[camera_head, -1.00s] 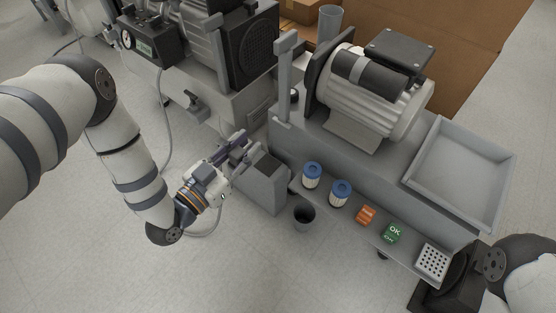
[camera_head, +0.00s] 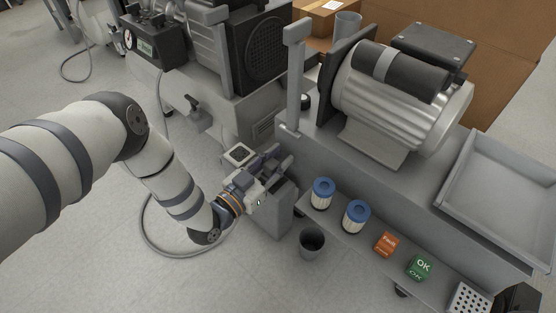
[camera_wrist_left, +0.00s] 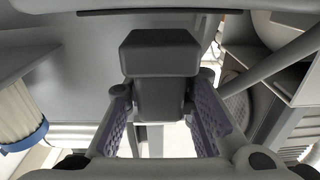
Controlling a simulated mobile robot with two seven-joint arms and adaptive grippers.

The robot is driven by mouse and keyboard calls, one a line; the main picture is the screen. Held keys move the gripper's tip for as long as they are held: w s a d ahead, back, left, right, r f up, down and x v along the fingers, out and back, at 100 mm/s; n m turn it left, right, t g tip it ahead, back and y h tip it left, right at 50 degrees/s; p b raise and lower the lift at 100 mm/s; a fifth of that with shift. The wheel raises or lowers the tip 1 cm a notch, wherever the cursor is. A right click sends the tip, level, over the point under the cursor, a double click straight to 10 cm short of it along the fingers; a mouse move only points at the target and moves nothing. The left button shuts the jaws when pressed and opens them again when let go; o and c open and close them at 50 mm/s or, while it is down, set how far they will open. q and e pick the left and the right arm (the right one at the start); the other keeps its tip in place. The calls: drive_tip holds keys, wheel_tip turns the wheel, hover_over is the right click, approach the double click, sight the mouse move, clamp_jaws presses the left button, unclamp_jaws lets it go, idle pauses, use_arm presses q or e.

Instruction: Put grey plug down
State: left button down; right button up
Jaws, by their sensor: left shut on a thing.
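The grey plug (camera_wrist_left: 160,58) is a dark grey block with a narrower lower part, seen in the left wrist view between the purple-padded fingers. My left gripper (camera_wrist_left: 162,108) is shut on that narrower part. In the head view my left gripper (camera_head: 277,163) is above the tall grey bin (camera_head: 274,212) at the near left end of the compressor bench. There the fingers and wrist hide most of the plug, so I cannot tell whether it touches anything. My right gripper is not in view.
Two blue-capped filters (camera_head: 323,194), an orange block (camera_head: 386,244) and a green OK block (camera_head: 420,268) stand on the low shelf. A dark cup (camera_head: 311,243) is beside it. A motor (camera_head: 395,105) and an empty tray (camera_head: 502,200) are behind. A grey cable (camera_head: 143,222) loops over open floor.

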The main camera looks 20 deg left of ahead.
use_arm(q)
drive_tip(key=shift+f+b, duration=0.3)
drive_tip(key=shift+f, duration=0.35)
drive_tip(key=c, duration=1.4)
unclamp_jaws()
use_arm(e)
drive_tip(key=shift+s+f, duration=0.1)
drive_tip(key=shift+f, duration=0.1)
use_arm(q)
drive_tip(key=shift+o, duration=0.2)
drive_tip(key=shift+r, duration=0.15)
drive_tip(key=shift+r+p, duration=0.45)
drive_tip(key=shift+r, duration=0.2)
drive_tip(key=p+v, duration=0.3)
drive_tip(key=v, duration=0.9)
drive_tip(key=shift+f, duration=0.15)
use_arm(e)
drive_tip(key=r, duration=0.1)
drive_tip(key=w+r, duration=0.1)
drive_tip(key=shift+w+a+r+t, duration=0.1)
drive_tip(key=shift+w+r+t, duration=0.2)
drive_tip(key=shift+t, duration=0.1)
